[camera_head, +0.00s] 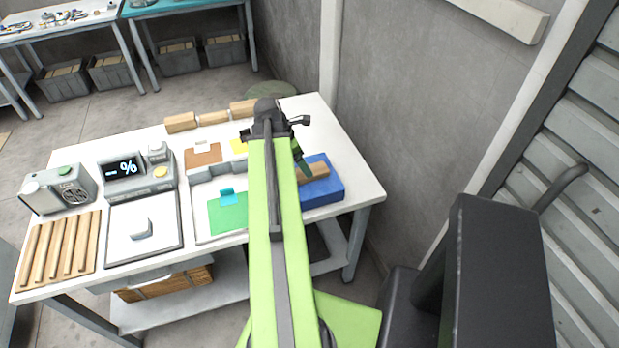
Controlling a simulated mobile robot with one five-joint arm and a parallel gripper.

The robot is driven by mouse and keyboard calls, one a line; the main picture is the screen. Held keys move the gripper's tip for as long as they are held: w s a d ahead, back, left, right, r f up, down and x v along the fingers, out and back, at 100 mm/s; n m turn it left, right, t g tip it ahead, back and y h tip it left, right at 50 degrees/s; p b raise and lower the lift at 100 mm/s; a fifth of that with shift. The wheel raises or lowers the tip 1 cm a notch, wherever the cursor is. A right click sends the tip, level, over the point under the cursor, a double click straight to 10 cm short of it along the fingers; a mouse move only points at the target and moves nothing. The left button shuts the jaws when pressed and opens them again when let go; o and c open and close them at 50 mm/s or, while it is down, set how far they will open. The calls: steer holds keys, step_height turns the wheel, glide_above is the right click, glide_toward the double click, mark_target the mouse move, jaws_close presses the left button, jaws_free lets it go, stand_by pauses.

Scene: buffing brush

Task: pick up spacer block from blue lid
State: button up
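A blue lid (330,187) lies near the right end of the white table. A wooden block (317,171), which looks like the spacer block, rests on top of it, partly hidden by my arm on its left side. A small dark green piece (302,160) shows between the block and my arm. My green arm reaches forward over the table, left of the lid. My gripper (270,112) is dark and lies beyond the block, towards the table's far edge. Its fingers are too small and too hidden to tell open from shut.
Several wooden blocks (212,117) line the table's far edge. A display device (126,168), a grey fan unit (62,190) and wooden slats (60,248) stand further left. A wall bounds the right.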

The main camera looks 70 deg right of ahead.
steer(key=b+x, duration=0.5)
steer(key=shift+d+f, duration=0.1)
steer(key=shift+f, duration=0.1)
steer(key=shift+r, duration=0.2)
steer(key=c, duration=1.5)
step_height(320, 180, up, 10)
steer(key=p, duration=1)
